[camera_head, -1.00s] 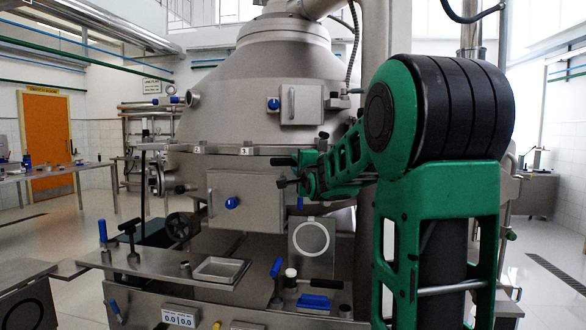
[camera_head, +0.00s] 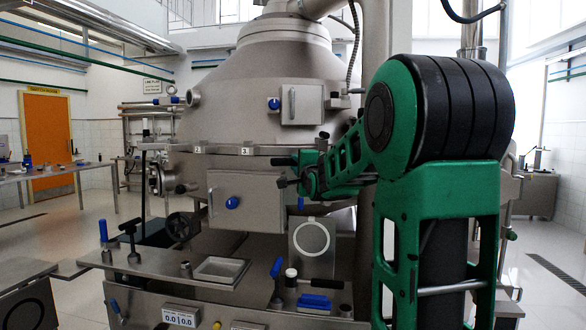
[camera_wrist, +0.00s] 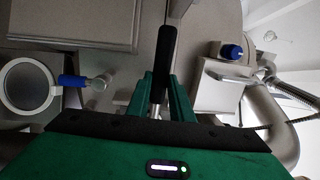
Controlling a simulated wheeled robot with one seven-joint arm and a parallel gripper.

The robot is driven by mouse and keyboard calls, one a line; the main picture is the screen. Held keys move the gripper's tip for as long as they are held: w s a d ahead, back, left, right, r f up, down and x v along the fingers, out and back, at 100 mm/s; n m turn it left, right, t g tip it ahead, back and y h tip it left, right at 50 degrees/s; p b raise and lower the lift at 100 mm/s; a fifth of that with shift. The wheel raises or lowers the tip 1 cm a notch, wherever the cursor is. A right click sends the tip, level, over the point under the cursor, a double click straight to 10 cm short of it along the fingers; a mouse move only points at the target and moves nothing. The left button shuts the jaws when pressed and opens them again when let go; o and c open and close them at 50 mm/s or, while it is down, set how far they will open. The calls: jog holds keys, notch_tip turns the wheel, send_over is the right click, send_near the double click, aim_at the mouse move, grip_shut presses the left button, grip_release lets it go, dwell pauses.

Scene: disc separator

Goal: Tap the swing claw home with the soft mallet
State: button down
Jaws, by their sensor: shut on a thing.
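My gripper (camera_head: 303,175) is at the right of the separator's flange ring (camera_head: 222,150), close in front of the machine. In the wrist view its green fingers (camera_wrist: 160,100) are shut on a tool with a long black end (camera_wrist: 165,55) and a short silvery shaft between them. This looks like the soft mallet. In the head view a black end (camera_head: 283,161) points left from the gripper, near the ring. Small clamp-like parts with tags 2 (camera_head: 197,150) and 3 (camera_head: 245,151) sit on the ring. I cannot tell which is the swing claw, or whether the tool touches anything.
A steel bench (camera_head: 150,262) in front carries a tray (camera_head: 221,270), blue-handled tools (camera_head: 276,268) and a blue block (camera_head: 314,301). A hatch with a blue knob (camera_head: 232,203) is below the ring; a boxed fitting (camera_head: 300,104) is above. A round-windowed plate (camera_head: 312,237) stands below the gripper.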

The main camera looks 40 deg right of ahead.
jog(key=shift+r, duration=0.1)
jog(key=v, duration=0.3)
jog(key=shift+s+a, duration=0.15)
jog(key=shift+s, duration=0.15)
dwell(0.7)
jog(key=x, duration=0.5)
jog(key=v, duration=0.4)
jog(key=shift+s+a, duration=0.2)
dwell(0.5)
